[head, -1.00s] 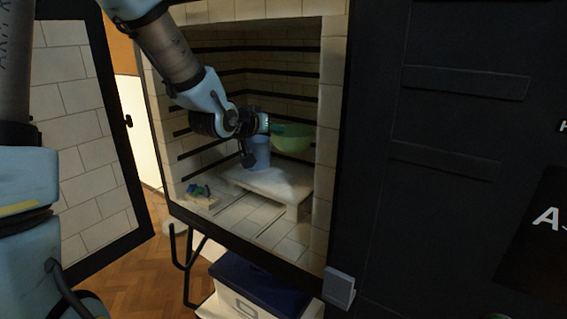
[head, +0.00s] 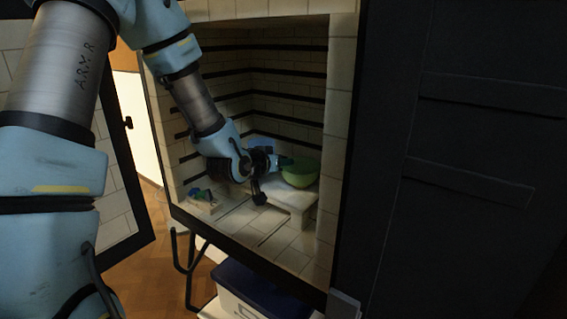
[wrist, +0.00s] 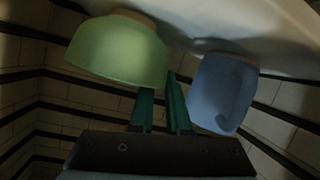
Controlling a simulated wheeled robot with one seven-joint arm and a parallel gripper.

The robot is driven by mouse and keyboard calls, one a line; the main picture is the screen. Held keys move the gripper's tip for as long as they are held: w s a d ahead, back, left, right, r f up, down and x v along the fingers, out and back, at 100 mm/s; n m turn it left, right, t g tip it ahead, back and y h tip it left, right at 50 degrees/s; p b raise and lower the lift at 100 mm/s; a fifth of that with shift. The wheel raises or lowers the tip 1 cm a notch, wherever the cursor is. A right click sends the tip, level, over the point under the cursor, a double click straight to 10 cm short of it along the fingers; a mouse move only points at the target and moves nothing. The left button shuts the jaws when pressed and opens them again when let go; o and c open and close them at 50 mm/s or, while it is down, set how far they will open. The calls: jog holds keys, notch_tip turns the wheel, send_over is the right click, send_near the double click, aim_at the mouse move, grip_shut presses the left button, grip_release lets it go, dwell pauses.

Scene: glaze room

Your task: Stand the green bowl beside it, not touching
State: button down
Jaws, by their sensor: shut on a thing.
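The green bowl (head: 301,171) is upright at the right part of the white kiln shelf (head: 292,197), at or just above its surface; I cannot tell if it bears its weight. My gripper (head: 284,163) is shut on the bowl's rim. In the wrist view, which looks upside down, the fingers (wrist: 162,98) straddle the wall of the bowl (wrist: 118,50). A blue mug (head: 262,145) stands to the bowl's left, mostly hidden behind my gripper in the head view. In the wrist view the mug (wrist: 222,93) and bowl show a narrow gap between them.
The kiln's brick walls with dark grooves close in at the back and sides; its right wall (head: 337,140) is close to the bowl. Small blue and green pieces (head: 201,196) lie on a slab at the left. The kiln floor in front of the shelf is clear. The door stands open at left.

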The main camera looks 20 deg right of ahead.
jog(key=shift+f, duration=0.15)
jog(key=c, duration=1.3)
grip_release()
jog(key=shift+f, duration=0.1)
jog(key=o, duration=0.4)
jog(key=shift+o, duration=0.2)
